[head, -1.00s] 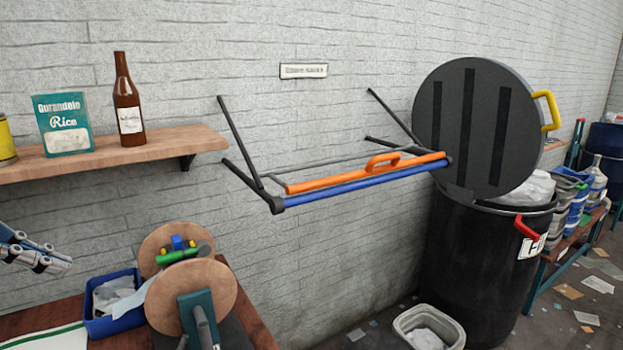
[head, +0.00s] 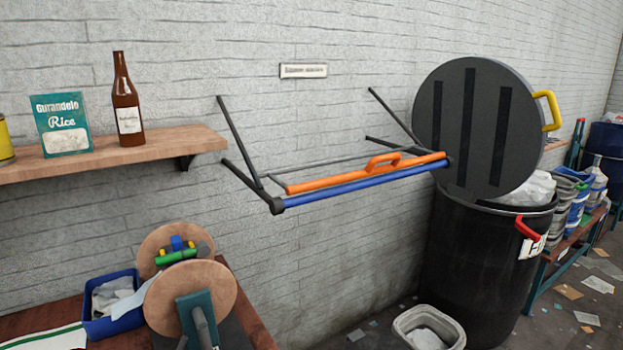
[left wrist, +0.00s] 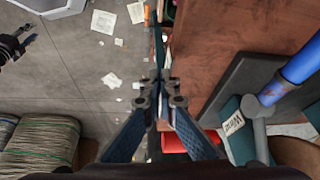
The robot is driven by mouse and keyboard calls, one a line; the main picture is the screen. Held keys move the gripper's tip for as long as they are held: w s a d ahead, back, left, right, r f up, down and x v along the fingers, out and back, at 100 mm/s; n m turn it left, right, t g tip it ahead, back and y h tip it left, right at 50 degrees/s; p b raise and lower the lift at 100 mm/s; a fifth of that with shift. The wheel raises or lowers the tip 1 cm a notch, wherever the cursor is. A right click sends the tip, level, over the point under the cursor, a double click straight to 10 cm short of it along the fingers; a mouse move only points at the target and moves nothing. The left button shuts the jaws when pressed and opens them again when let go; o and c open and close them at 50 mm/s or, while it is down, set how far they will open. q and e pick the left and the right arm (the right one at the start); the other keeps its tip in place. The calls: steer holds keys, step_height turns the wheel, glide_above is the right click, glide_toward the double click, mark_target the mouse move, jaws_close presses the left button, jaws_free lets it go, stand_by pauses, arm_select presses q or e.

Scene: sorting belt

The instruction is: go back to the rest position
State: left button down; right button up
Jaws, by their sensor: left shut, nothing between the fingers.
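My left gripper (left wrist: 160,82) shows in the left wrist view, its two blue fingers coming together at the tips. It is shut and empty. It hangs beside the edge of a brown wooden table top (left wrist: 235,40), with the grey floor on the other side. In the head view neither gripper shows.
In the head view, a wheel-like wooden reel (head: 190,290) and a blue bin (head: 112,328) stand on the bench. A rack with an orange handle bar (head: 365,172) juts from the wall. A black barrel (head: 480,260) stands at right. A shelf (head: 110,153) holds a bottle.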

arm_select(q)
steer(key=s+d+f+n+y, duration=0.2)
steer(key=s+f+n, duration=0.25)
steer(key=s, duration=0.45)
steer(key=s+d+f+n+y, duration=0.1)
steer(key=s+f+n, duration=0.35)
steer(key=s, duration=0.45)
step_height(320, 180, down, 26)
steer(key=s+m+g, duration=0.1)
steer(key=s, duration=0.1)
steer(key=s+a+f+g, duration=0.1)
steer(key=s+a+f, duration=0.1)
steer(key=s+f, duration=1.4)
steer(key=shift+s+a+f, duration=0.15)
steer(key=shift+s+a, duration=0.2)
steer(key=shift+a, duration=0.05)
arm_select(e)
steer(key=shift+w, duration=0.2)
